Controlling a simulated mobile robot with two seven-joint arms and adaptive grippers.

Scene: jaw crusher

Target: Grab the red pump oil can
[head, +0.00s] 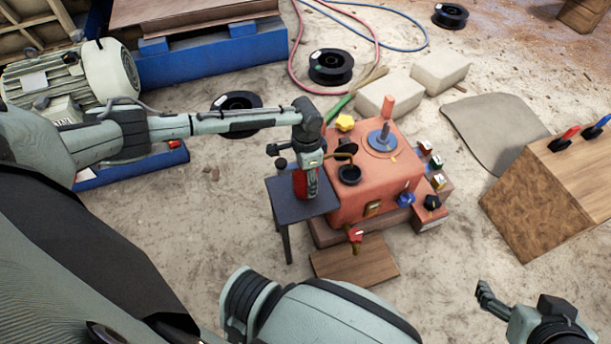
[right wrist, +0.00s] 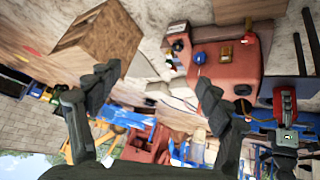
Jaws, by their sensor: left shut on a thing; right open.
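The red pump oil can (head: 305,184) is at the small dark side table (head: 324,204), upright, its lower end at the tabletop. I cannot tell whether it still touches the top. My left gripper (head: 308,160) is shut on the can from above and hides its upper part. The can also shows in the right wrist view (right wrist: 285,102), upside down, with my left gripper (right wrist: 285,136) on it. My right gripper (head: 512,305) is open and empty at the lower right of the head view; its spread fingers (right wrist: 155,90) frame the right wrist view.
An orange-red machine housing (head: 352,200) with knobs and a dark cup (head: 349,175) stands right beside the table. A wooden box (head: 550,190) with levers is at the right. Black spools (head: 331,66), pale blocks (head: 440,71) and hoses lie behind.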

